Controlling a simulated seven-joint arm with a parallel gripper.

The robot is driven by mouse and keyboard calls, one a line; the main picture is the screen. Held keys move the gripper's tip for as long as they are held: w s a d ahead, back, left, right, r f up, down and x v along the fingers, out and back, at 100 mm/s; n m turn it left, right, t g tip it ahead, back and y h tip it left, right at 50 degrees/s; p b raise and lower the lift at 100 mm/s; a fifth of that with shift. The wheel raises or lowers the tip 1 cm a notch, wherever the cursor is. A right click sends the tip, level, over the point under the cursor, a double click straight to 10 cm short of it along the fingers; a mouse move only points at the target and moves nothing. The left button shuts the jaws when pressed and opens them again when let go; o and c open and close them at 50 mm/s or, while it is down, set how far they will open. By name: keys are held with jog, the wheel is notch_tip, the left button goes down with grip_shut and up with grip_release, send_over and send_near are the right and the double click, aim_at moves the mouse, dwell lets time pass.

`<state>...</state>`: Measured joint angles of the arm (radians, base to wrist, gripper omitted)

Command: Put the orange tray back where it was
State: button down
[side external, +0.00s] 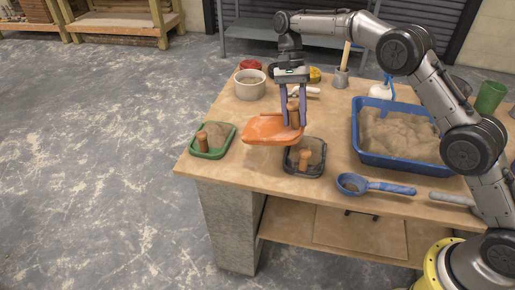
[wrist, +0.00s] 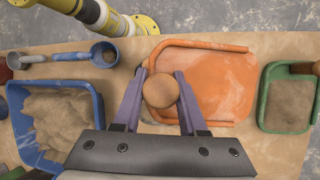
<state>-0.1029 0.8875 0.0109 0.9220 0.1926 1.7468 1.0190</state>
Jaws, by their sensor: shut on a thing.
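The orange tray (side external: 268,131) hangs in the air above the workbench, tilted a little in the side external view. My gripper (side external: 292,114) is shut on the tray's upright wooden knob (side external: 293,108). In the wrist view, my gripper (wrist: 161,88) has its two purple fingers on either side of the round knob (wrist: 160,90), and the orange tray (wrist: 210,80) spreads beyond it. The tray looks empty with pale dusty marks. Its near right end hangs close to the black tub, and I cannot tell the exact gap.
A green tub (side external: 226,153) and a black tub (side external: 318,171), both with wooden knobs, stand below on the workbench (side external: 260,178). A large blue tub of mortar (side external: 375,166), a blue scoop (side external: 385,187) and a white bucket (side external: 250,92) stand around. Bare bench shows between the green and black tubs.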

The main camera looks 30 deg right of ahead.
aim_at(255, 135)
jog(key=s+a+m+t+y, duration=0.2)
jog(key=s+a+m+t, duration=0.45)
jog(key=m, duration=0.95)
jog(key=w+f, duration=0.1)
jog(key=w, duration=0.1)
jog(key=w+a+f+t, duration=0.1)
jog(key=w, duration=0.2)
jog(key=w+f+t, duration=0.1)
jog(key=w+f, duration=0.1)
jog(key=w, duration=0.1)
jog(key=shift+w+a+h, duration=0.2)
jog(key=shift+a+h, duration=0.05)
jog(key=shift+h, duration=0.05)
jog(key=w+f, duration=0.2)
jog(key=w+a+f, duration=0.1)
jog(key=f, duration=0.2)
jog(key=shift+w+a, duration=0.15)
jog(key=shift+w, duration=0.25)
jog(key=shift+w+a+f, duration=0.1)
jog(key=shift+w+f, duration=0.2)
jog(key=shift+f, duration=1.55)
